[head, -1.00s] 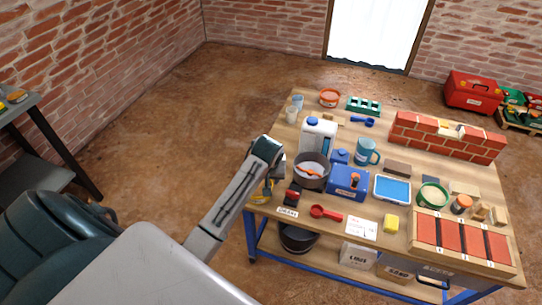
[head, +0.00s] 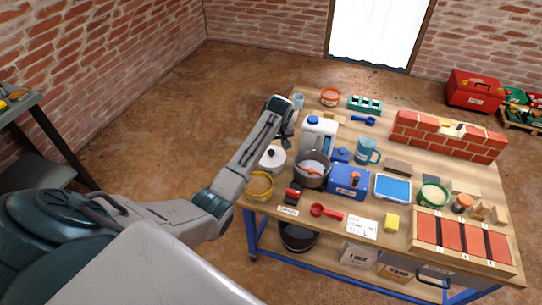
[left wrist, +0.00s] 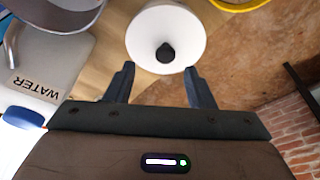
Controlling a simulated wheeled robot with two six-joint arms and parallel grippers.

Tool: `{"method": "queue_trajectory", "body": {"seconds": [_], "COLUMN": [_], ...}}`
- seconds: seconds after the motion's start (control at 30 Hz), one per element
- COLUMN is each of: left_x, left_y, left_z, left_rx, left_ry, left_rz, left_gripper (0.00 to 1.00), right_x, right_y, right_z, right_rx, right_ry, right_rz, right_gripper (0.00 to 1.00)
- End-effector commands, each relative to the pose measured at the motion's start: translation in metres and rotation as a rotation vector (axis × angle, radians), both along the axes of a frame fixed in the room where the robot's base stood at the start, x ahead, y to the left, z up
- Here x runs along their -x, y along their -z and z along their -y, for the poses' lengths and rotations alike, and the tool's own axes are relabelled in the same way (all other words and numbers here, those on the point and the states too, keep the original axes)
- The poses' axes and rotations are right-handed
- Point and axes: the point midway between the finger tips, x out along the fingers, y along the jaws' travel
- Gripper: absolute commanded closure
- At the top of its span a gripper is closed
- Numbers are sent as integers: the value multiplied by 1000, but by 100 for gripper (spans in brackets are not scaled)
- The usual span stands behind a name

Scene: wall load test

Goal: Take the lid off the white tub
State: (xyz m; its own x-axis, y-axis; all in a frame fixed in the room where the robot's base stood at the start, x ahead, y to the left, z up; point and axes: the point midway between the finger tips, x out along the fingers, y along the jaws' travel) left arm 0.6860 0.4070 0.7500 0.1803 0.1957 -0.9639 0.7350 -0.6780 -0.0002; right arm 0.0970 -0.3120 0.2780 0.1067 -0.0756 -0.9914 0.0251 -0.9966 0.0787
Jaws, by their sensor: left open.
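The white tub (head: 266,162) stands near the left edge of the workbench. Its white lid (left wrist: 147,36) with a black knob (left wrist: 166,53) is on it, and in the left wrist view the lid's round top faces the camera. My left gripper (left wrist: 159,73) is open and empty, with the knob ahead of its fingers, roughly midway between them and apart from both. In the head view the left gripper (head: 289,130) is behind the tub, beside the water jug; its fingers are partly hidden there. My right gripper is not in view.
The white water jug (head: 319,137) stands right of the tub, and its blue cap (left wrist: 24,118) is close to the left gripper. The workbench's left edge is close.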

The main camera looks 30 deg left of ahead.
Motion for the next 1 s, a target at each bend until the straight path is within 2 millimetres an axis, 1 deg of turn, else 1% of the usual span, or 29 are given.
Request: {"method": "queue_trajectory", "body": {"seconds": [0.17,0.3,0.4,0.5,0.7,0.77,0.8,0.93,1.0], "left_x": [0,-2,-4,-5,-5,-5,-5,-5,-5], "left_y": [15,37,47,51,51,51,51,51,51], "left_z": [-7,-14,-16,-17,-17,-17,-17,-17,-17], "left_rx": [0,0,0,0,0,0,0,-1,-1], "left_ry": [-1,0,1,1,1,1,1,1,1], "left_rz": [-3,-3,-2,0,1,1,0,0,0], "left_gripper": [51,51,51,51,51,63,71,96,98], "right_x": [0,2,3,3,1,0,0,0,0], "right_y": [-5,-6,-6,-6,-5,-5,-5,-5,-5], "right_z": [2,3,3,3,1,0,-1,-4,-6], "right_rx": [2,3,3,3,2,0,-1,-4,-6], "right_ry": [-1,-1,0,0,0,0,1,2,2], "right_rz": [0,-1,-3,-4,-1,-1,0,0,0], "right_gripper": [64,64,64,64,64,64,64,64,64]}}
